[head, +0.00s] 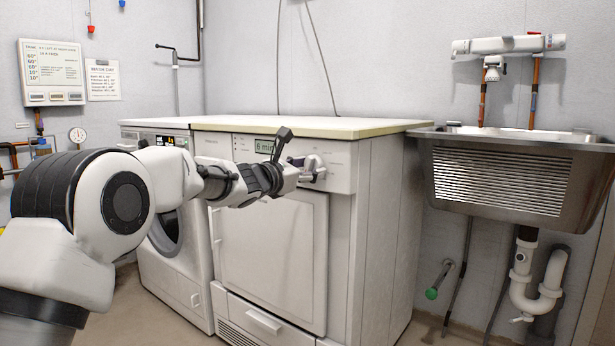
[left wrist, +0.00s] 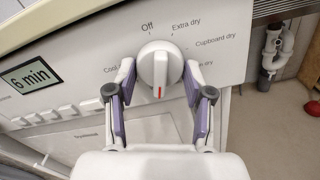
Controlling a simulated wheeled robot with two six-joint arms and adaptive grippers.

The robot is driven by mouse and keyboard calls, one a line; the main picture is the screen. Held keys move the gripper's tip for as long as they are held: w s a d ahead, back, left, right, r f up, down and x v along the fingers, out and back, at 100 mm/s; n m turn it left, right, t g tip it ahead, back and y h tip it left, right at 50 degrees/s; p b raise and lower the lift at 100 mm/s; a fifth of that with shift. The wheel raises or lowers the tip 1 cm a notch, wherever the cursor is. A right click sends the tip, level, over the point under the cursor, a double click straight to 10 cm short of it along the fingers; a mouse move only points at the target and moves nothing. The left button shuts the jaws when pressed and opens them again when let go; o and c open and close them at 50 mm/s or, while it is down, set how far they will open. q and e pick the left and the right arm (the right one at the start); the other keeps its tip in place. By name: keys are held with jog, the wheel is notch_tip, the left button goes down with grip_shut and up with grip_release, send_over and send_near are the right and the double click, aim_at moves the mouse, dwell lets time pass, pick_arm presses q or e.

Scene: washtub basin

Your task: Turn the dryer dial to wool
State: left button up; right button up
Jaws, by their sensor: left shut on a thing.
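The dryer (head: 270,245) stands under a worktop. Its white round dial (left wrist: 160,66) is on the front panel, with a raised grip bar and a red mark at the lower end in the left wrist view. The lower labels are hidden by my gripper, and I cannot read a wool label. My left gripper (left wrist: 158,76) is shut on the dial, one purple-padded finger on each side. In the head view the left gripper (head: 312,168) is at the panel's right part.
The dryer's display (left wrist: 30,76) reads 6 min, with small buttons below it. A washing machine (head: 170,230) stands to the left. The worktop (head: 310,126) overhangs the panel. A metal sink (head: 500,175) hangs at the right, with pipes below.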

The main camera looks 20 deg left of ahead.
pick_arm(q)
jog(key=shift+f, duration=0.2)
jog(key=o, duration=1.1)
jog(key=shift+r, duration=0.1)
jog(key=shift+s+a, duration=0.15)
jog(key=shift+s, duration=0.15)
jog(key=v, duration=1.1)
jog(key=shift+s, duration=0.2)
